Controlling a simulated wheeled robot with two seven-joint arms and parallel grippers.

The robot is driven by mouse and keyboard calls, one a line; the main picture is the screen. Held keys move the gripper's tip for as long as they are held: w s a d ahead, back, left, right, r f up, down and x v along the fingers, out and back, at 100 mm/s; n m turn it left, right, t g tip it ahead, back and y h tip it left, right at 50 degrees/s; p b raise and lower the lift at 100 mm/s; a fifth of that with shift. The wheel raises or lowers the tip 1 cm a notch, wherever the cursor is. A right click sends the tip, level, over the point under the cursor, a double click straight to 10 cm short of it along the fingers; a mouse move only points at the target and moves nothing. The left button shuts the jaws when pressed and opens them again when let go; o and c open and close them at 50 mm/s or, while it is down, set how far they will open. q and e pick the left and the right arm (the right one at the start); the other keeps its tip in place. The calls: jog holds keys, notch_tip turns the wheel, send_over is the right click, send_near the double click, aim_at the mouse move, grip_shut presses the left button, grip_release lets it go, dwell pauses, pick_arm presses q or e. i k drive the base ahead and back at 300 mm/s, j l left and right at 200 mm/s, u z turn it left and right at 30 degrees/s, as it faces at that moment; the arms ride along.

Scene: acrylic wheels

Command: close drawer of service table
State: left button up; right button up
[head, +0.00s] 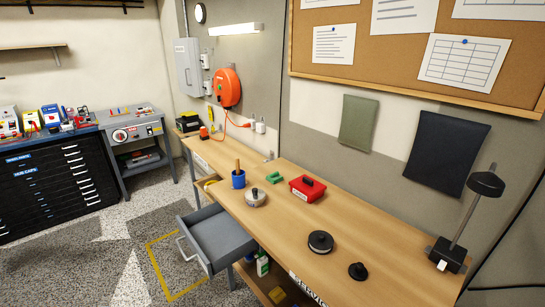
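The service table (300,237) is a long wooden workbench along the wall, with a label reading "SERVICE", partly cut off, on its front edge. A grey drawer (222,233) is pulled out from under its top and looks empty. The drawer's light handle (186,246) is on its front, facing the floor at the left. Farther back, a smaller wood-coloured drawer or box (206,187) also sticks out under the table, with something yellow in it. Neither of my grippers is in view.
A blue cup (238,180), a red box (307,188), round dark discs (320,242) and a lamp-like stand (452,250) are on the tabletop. Bottles (262,265) stand below. A black drawer cabinet (58,187) is at the left. The floor before the drawer is clear.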

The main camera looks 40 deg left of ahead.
aim_at(217, 241)
jog(key=u, duration=2.1)
